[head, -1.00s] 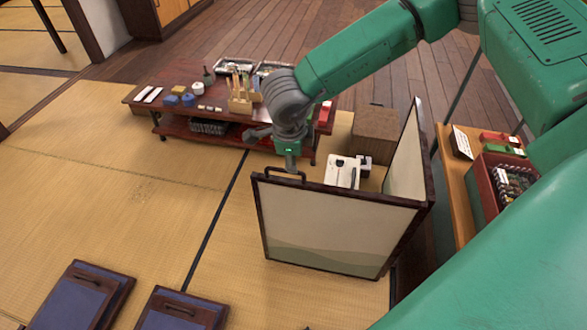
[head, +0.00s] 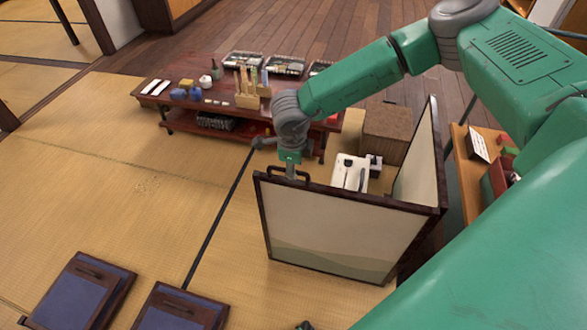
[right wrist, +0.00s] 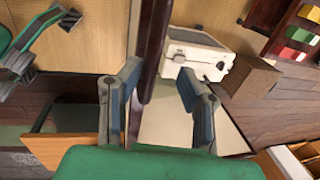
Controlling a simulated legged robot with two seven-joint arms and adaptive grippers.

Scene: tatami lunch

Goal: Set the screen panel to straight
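The folding screen has a cream front panel (head: 325,232) in a dark frame and a second panel (head: 418,155) angled back from its right edge, so it stands bent. A dark handle (head: 275,171) sits on the front panel's top left. My right gripper (head: 291,172) is at this handle, pointing down. In the right wrist view its fingers (right wrist: 160,85) are apart, with the screen's dark frame (right wrist: 152,45) running between them; whether they touch the handle is hidden. A small dark tip at the head view's bottom edge may be my left gripper (head: 305,325); its fingers are unclear.
A low red-brown table (head: 180,122) with small items stands behind. A brown box (head: 388,133) and a white device (head: 350,172) are behind the screen. Dark-framed cushions (head: 82,290) lie at the lower left. Open tatami (head: 130,190) lies left of the screen.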

